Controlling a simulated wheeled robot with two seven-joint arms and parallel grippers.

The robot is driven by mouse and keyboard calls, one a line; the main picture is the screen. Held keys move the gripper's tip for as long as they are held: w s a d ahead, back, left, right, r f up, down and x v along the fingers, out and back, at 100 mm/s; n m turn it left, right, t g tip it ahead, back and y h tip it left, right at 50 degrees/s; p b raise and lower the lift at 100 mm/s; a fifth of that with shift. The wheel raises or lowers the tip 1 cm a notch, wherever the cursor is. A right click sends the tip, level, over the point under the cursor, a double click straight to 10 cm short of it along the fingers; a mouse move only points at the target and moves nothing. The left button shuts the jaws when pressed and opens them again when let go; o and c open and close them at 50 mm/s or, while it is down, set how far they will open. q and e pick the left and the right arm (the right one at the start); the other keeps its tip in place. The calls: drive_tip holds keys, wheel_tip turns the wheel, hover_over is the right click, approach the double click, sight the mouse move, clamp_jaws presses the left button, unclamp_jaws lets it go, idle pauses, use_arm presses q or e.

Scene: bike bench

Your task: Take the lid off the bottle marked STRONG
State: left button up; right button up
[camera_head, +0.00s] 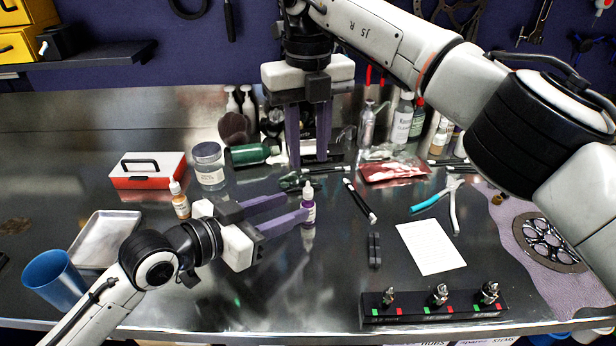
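A small dropper bottle with a purple body and white pointed cap (308,205) stands upright on the metal bench. A similar orange bottle with a white cap (180,201) stands further left. Their labels are too small to read, so I cannot tell which is marked STRONG. My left gripper (297,207) is open, its two purple fingers pointing right. The tips are close to the purple bottle; I cannot tell whether they touch it. My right gripper (309,157) is open and points down behind the purple bottle, near the back of the bench.
A red and white box (148,171), a clear jar (209,166), a metal tray (104,239) and a blue cup (54,281) are at left. Bottles crowd the back.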

use_arm(q)
drive_tip(key=shift+w+d+r, duration=0.1)
drive_tip(key=shift+w+r, duration=0.1)
drive_tip(key=shift+w, duration=0.15)
drive_tip(key=shift+w+d, duration=0.1)
drive_tip(key=shift+d, duration=0.1)
drive_tip(key=x, duration=0.9)
drive_tip(key=shift+d, duration=0.15)
clamp_jaws()
